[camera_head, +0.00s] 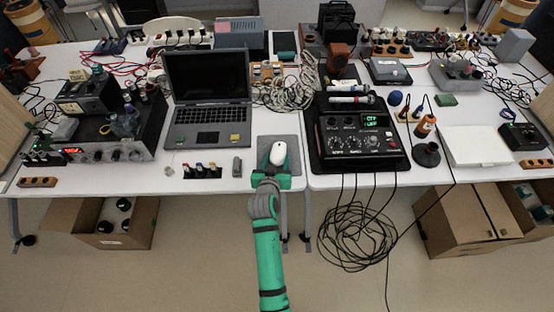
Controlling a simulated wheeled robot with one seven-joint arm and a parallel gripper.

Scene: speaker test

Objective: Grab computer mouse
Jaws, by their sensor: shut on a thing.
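The white computer mouse (278,153) is on or just above a grey mouse pad (266,146) near the front edge of the table, right of the black laptop (207,97). My green arm reaches up from the bottom of the camera_head view. My gripper (274,168) is at the near end of the mouse and is shut on it. The fingertips are small and partly hidden, and I cannot tell whether the mouse is clear of the pad.
A black device with knobs and a lit display (361,132) stands close on the right. Several small connectors (200,171) lie on the left. A cable bundle (288,91) lies behind. Cables hang to a floor coil (356,236). Open boxes (148,222) stand below.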

